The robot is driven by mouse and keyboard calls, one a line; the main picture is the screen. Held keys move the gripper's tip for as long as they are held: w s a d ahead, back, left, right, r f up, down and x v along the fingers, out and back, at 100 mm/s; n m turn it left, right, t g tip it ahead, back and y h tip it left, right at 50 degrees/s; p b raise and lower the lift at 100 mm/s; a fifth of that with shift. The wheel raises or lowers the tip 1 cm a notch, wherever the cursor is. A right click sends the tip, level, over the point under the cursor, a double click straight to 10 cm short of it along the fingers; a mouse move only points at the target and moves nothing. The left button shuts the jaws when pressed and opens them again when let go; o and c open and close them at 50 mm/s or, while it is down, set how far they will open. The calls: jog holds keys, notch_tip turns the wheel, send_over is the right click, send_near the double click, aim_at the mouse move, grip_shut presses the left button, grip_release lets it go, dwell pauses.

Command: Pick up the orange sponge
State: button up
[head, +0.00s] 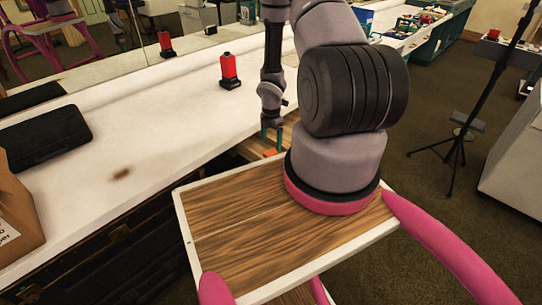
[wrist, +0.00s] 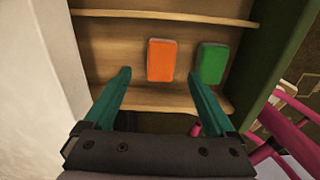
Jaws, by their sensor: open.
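The orange sponge (wrist: 161,60) stands on a wooden shelf in the wrist view, its broad face toward the camera. It appears between and beyond the two teal fingertips of my gripper (wrist: 158,77), which are spread wide with nothing between them. I cannot tell the exact gap to the sponge. In the head view my gripper (head: 272,136) points down beside the counter, with a small part of the orange sponge (head: 270,153) showing just below the fingers. The rest is hidden there.
A green sponge (wrist: 211,63) stands close to the right of the orange one. Shelf boards (wrist: 170,14) run above and below them, with a pale wall at left and a dark green side panel at right. A red bottle (head: 230,68) stands on the white counter (head: 140,130).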

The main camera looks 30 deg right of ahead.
aim_at(272, 152)
jog(key=shift+f, duration=2.75)
jog(key=c, duration=1.4)
notch_tip(272, 152, up, 10)
jog(key=shift+r, duration=0.1)
